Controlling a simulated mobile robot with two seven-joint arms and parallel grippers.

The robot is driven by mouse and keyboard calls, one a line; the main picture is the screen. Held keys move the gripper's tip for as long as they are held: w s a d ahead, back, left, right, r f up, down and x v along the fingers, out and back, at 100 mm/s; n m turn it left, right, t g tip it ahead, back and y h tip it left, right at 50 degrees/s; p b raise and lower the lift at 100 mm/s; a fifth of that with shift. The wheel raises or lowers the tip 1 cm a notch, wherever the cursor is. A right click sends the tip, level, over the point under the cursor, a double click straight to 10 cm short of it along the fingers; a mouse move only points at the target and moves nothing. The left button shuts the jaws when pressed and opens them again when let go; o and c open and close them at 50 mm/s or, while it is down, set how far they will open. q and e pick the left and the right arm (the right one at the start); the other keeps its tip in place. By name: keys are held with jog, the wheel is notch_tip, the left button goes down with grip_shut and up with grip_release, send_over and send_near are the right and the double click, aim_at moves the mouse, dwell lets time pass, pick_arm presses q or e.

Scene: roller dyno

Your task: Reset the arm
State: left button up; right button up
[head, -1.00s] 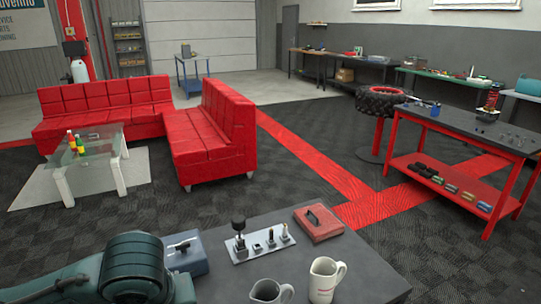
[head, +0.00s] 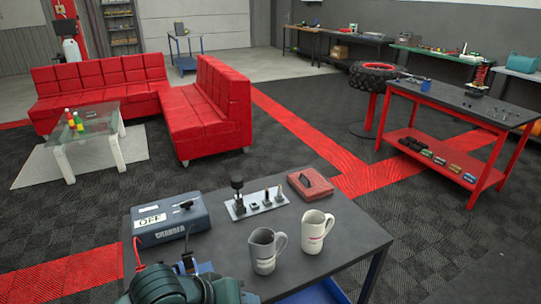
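Part of my own teal arm shows at the bottom left of the head view, in front of the table. No gripper fingers can be made out on it, and the other arm is out of view. A blue-grey charger box (head: 172,225) with an OFF label and a dark handle stands at the table's left end. Just in front of it, a small dark and blue piece (head: 188,262) and a red cable (head: 140,268) are partly hidden by my arm.
The grey table (head: 340,238) holds a switch panel (head: 256,204) with an upright black lever, a red case (head: 310,184), a grey mug (head: 265,250) and a white mug (head: 315,231). Red sofas (head: 210,110) and a red workbench (head: 455,105) stand beyond. Carpeted floor lies between.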

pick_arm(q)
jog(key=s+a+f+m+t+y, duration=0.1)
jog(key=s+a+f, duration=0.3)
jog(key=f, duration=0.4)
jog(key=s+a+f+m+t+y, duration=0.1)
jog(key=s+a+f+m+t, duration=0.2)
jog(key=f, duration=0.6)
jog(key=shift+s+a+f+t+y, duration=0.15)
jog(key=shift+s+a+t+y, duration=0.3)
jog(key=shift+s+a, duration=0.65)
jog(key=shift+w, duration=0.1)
